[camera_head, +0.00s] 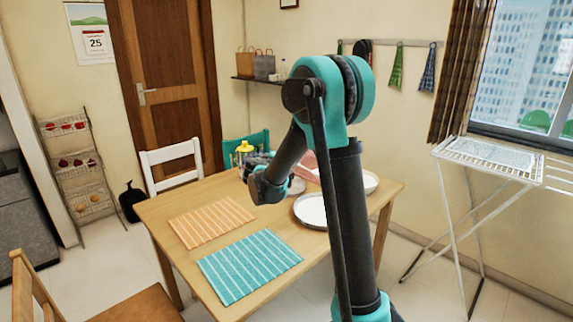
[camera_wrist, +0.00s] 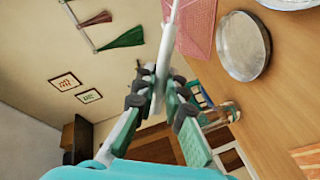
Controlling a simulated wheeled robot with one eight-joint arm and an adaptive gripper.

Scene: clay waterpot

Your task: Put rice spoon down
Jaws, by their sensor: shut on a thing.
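My gripper (camera_wrist: 157,82) is shut on a slim white rice spoon (camera_wrist: 167,40), which extends from between the fingers toward the top of the wrist view. The spoon appears held clear of the wooden table (camera_wrist: 275,95), though the height is hard to judge. In the head view my arm hides much of the far part of the table (camera_head: 190,255), and I cannot make out the spoon there.
A round metal plate (camera_wrist: 243,46) and a pink mat (camera_wrist: 196,22) lie on the table in the wrist view. Orange (camera_head: 212,221) and teal (camera_head: 249,267) striped mats lie bare at the table's near side. A white chair (camera_head: 171,160) stands at the far left.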

